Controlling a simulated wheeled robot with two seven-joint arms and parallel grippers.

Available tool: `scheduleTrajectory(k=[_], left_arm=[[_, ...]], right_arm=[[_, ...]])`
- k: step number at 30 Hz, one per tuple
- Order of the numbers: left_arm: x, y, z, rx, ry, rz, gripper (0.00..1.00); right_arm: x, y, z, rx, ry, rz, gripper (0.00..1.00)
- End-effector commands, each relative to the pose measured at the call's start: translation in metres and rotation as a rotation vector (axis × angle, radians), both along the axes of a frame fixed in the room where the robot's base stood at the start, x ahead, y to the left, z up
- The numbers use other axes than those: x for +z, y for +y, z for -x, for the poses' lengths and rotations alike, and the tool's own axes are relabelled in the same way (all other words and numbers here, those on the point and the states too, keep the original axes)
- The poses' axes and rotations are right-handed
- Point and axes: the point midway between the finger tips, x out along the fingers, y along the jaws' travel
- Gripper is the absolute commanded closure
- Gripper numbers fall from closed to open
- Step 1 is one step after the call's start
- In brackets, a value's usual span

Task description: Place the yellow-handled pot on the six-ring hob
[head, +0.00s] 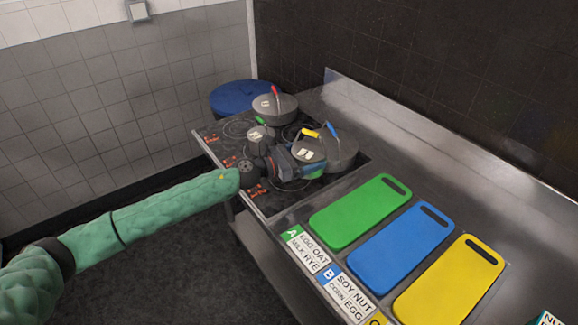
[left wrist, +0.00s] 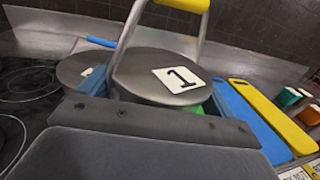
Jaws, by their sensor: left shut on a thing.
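The yellow-handled pot (head: 308,153) is a grey pot with a white label, at the right part of the black six-ring hob (head: 222,150). In the left wrist view its lid (left wrist: 150,72), marked "1", and yellow handle (left wrist: 185,4) fill the upper middle. My left gripper (head: 292,163) is shut on this pot at its near side. The gripper hides the pot's lower part, so I cannot tell if its base touches the hob. My right gripper is not in view.
A blue-handled pot (head: 345,152) stands close right of the yellow-handled one. Red-handled (head: 275,108) and green-handled (head: 257,139) pots stand on the hob's left part. Green (head: 360,212), blue (head: 402,247) and yellow (head: 450,283) boards lie to the right. Empty rings show near the front.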

Motion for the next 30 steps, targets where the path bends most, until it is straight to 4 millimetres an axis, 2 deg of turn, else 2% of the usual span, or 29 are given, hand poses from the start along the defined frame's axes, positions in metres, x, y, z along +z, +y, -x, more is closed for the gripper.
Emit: scheduleTrajectory(k=[4, 9, 15, 22, 30], left_arm=[[-0.012, 0.014, -0.017, 0.003, 0.003, 0.003, 0.43], [-0.029, 0.033, -0.043, 0.004, 0.004, 0.002, 0.43], [-0.046, 0.050, -0.064, 0.001, 0.001, 0.002, 0.43], [-0.056, 0.054, -0.069, 0.000, 0.001, 0.002, 0.43], [-0.084, 0.055, -0.069, 0.002, 0.001, 0.002, 0.43]], right_arm=[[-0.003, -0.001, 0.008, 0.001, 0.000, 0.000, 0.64], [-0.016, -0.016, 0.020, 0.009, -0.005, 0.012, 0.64], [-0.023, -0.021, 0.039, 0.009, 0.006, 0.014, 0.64], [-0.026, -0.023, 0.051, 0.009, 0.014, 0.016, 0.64], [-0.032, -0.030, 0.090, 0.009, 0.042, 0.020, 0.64]])
